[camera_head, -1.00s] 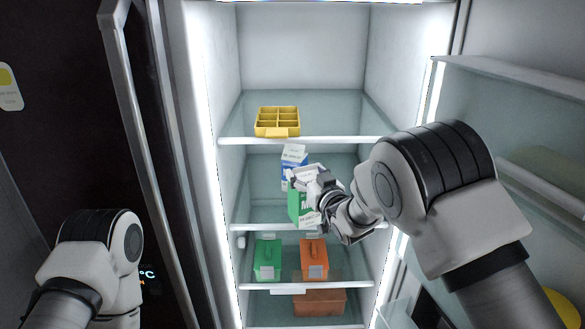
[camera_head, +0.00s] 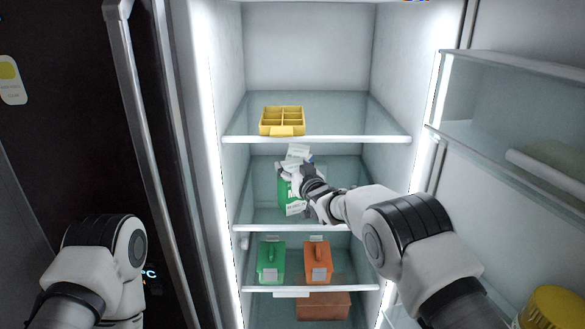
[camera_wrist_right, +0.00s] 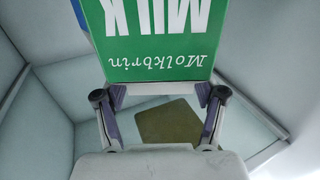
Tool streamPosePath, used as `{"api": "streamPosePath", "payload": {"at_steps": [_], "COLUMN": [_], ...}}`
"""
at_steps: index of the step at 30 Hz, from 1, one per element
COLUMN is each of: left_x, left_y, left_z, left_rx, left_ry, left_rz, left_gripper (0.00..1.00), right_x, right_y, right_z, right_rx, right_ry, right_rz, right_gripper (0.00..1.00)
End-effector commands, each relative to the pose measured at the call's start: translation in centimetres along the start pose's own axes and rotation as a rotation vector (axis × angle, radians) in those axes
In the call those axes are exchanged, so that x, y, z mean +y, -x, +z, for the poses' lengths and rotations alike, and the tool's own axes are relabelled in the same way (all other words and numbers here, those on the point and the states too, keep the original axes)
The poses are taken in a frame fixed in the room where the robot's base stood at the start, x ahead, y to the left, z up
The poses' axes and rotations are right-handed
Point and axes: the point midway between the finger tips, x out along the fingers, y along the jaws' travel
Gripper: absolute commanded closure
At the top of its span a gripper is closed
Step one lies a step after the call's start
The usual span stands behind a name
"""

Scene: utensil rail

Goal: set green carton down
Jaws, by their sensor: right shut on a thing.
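The green milk carton (camera_head: 287,193) is in the fridge at the middle shelf, with its white panel facing out. In the right wrist view the carton (camera_wrist_right: 158,45) fills the top, its lettering upside down. My right gripper (camera_head: 299,180) is shut on the carton, one finger on each side. The wrist view also shows the gripper (camera_wrist_right: 160,92). I cannot tell whether the carton's base touches the shelf (camera_head: 340,205). My left gripper is out of view; only part of that arm shows at the lower left.
A blue and white carton (camera_head: 298,152) stands close behind the green one, mostly hidden. An olive patch (camera_wrist_right: 168,122) shows below the gripper. A yellow divided tray (camera_head: 283,118) sits above. Green (camera_head: 271,260) and orange (camera_head: 317,260) boxes stand below. The middle shelf's right side looks clear.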

Motion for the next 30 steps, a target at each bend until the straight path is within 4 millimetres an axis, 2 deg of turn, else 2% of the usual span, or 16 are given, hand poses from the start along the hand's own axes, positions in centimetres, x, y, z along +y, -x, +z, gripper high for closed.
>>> {"api": "streamPosePath", "payload": {"at_steps": [3,4,5,6,17,20,23,30], "left_x": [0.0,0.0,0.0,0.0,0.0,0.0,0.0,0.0], "left_y": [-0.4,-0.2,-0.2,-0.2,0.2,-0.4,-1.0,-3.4], "left_z": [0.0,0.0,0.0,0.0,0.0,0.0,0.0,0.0], "left_rx": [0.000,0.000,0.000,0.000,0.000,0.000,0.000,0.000], "left_ry": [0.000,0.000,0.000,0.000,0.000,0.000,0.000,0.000], "left_rz": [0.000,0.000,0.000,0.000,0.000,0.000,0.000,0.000], "left_gripper": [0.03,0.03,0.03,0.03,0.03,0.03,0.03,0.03], "right_x": [0.0,0.0,0.0,0.0,0.0,0.0,0.0,0.0], "right_y": [0.0,0.0,0.0,0.0,0.0,0.6,1.9,7.1], "right_z": [0.2,0.2,0.2,0.2,-0.2,0.1,0.2,0.4], "right_rx": [0.004,0.000,0.000,0.000,0.001,-0.001,-0.001,-0.001], "right_ry": [0.001,0.000,0.000,0.000,0.000,0.000,0.001,0.003], "right_rz": [0.000,0.000,0.000,0.000,0.000,-0.001,0.000,0.000], "right_gripper": [1.00,0.20,0.09,0.05,0.05,0.05,0.05,0.05]}}
